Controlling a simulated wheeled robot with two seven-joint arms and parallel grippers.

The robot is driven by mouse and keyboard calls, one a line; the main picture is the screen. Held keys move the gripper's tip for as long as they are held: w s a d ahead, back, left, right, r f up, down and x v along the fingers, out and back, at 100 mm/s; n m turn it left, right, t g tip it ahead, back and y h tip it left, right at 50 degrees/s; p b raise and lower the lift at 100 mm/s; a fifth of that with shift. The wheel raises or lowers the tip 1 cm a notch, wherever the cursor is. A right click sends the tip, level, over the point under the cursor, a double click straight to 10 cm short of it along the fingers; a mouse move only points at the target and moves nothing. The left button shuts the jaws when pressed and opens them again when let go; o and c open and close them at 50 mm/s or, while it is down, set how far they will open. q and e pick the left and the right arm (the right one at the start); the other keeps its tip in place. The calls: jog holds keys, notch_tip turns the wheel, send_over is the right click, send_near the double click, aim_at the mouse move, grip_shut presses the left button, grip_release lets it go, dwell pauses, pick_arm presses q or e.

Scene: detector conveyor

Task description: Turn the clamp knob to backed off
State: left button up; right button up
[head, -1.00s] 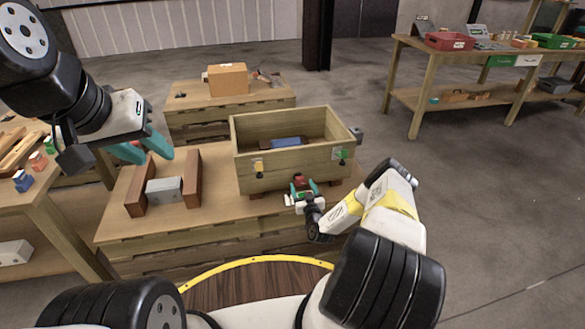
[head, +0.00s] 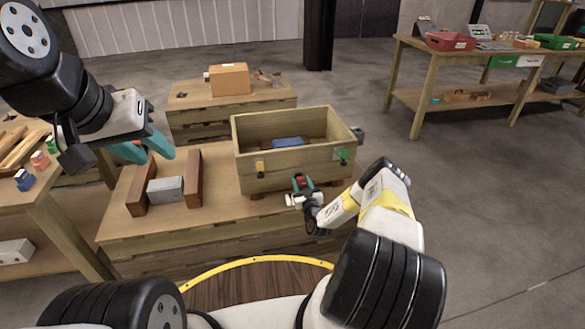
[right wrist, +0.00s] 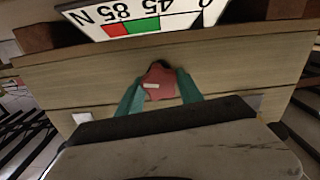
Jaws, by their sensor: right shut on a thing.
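The red clamp knob (right wrist: 160,82) is on the front of the wooden box, and a white mark shows on it in the right wrist view. In the head view the knob (head: 302,180) is small and low on the box front. My right gripper (right wrist: 160,90) has its teal fingers on both sides of the knob, shut on it. A white scale plate (right wrist: 140,17) with a red and a green band shows upside down in the right wrist view, and its pointer is only partly visible. My left gripper (head: 145,150) is open and empty above the table's left side.
The wooden box (head: 285,178) holds a blue item (head: 288,142). Yellow and green fittings are on its front. Brown blocks (head: 194,178) and a grey block (head: 165,190) stand left of it. A pallet with a cardboard box (head: 229,79) is behind. Floor at right is clear.

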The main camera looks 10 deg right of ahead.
jog(key=n, duration=0.2)
jog(key=shift+n, duration=0.3)
jog(key=o, duration=1.4)
jog(key=s, duration=0.7)
jog(key=shift+s+d, duration=0.15)
jog(key=shift+s, duration=0.25)
